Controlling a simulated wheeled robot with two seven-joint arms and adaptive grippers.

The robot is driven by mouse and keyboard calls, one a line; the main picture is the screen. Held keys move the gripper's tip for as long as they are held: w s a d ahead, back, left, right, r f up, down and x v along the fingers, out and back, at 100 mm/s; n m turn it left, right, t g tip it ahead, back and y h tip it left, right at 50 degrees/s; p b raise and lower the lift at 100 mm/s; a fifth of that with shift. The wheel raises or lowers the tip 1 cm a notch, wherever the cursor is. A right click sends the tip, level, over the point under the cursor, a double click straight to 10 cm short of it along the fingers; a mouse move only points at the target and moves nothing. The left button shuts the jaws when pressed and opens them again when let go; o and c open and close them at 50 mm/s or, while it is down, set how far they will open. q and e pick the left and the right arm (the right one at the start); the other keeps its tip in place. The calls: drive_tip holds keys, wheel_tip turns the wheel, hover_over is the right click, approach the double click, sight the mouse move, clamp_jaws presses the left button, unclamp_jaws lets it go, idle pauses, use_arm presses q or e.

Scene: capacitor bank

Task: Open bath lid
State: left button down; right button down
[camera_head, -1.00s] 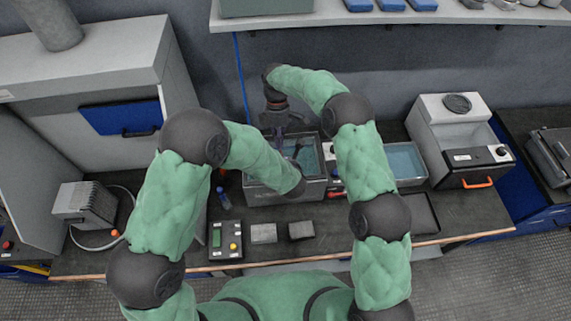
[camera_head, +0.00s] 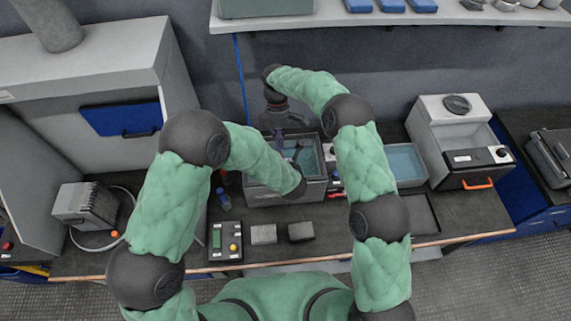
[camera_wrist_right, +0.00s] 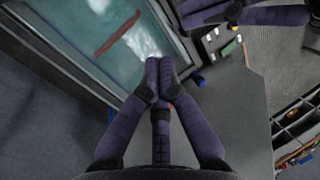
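The bath (camera_head: 262,197) is a grey box near the middle of the bench in the head view, with teal water or a clear cover showing in its top. I cannot make out a separate lid. The bath's rim (camera_wrist_right: 172,27) also shows in the right wrist view. My right arm reaches over the back of the bath. My right gripper (camera_wrist_right: 159,82) has its dark purple fingers drawn together at the tips, close to the rim; nothing is seen between them. It is small in the head view (camera_head: 287,120). My left gripper (camera_head: 299,152) is mostly hidden by its own arm over the bath.
A second water tray (camera_head: 405,163) stands right of the bath, then a white machine with an orange handle (camera_head: 478,183). A control box (camera_head: 226,241) and two grey blocks (camera_head: 263,234) (camera_head: 301,231) lie in front. A shelf (camera_head: 385,18) overhangs the back.

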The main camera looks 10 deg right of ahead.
drive_tip(key=c, duration=1.9)
unclamp_jaws()
drive_tip(key=shift+c, duration=0.2)
drive_tip(key=o, duration=0.8)
drive_tip(key=shift+r, duration=0.1)
